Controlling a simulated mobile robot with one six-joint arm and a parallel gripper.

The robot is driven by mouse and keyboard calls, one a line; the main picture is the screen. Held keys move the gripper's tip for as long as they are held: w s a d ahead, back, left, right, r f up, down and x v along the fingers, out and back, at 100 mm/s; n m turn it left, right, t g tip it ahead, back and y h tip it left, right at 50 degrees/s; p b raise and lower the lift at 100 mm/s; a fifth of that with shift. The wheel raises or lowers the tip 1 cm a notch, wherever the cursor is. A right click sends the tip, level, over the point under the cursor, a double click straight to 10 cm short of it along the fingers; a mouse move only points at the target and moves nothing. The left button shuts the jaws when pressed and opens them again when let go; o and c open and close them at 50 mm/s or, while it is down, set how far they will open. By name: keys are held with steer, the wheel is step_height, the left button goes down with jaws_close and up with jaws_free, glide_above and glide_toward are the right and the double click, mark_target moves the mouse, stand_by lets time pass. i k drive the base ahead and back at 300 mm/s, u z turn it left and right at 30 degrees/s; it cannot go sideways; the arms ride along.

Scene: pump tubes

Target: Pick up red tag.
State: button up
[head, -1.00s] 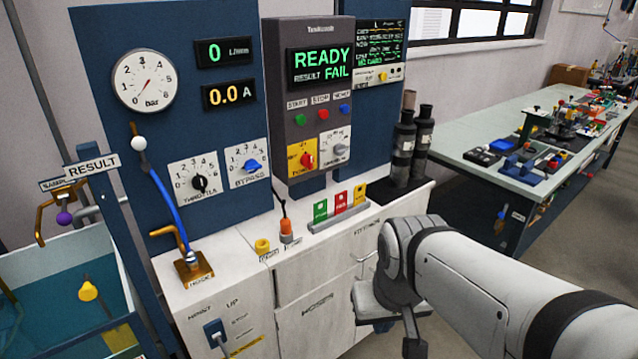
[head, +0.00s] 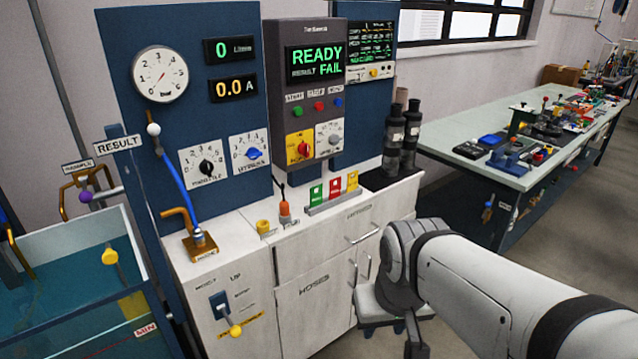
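The red tag (head: 335,188) stands upright in a grey holder (head: 332,204) on the white cabinet top, below the READY/FAIL panel. A green tag (head: 316,194) is on its left and a yellow tag (head: 352,181) on its right. My arm enters from the lower right and bends in front of the cabinet, well apart from the tags. A dark end part, seemingly of my gripper (head: 414,340), hangs at the bottom edge. Its fingers cannot be made out.
A blue hose (head: 178,190) on a brass fitting, a yellow piece (head: 263,227) and an orange piece (head: 285,209) stand left of the holder. Dark cylinders (head: 403,140) stand to its right. A water tank (head: 75,270) is at left, a cluttered table (head: 470,125) at right.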

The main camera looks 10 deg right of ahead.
mark_target(334, 190)
steer(key=u, duration=0.25)
steer(key=i, duration=1.15)
steer(key=z, duration=0.45)
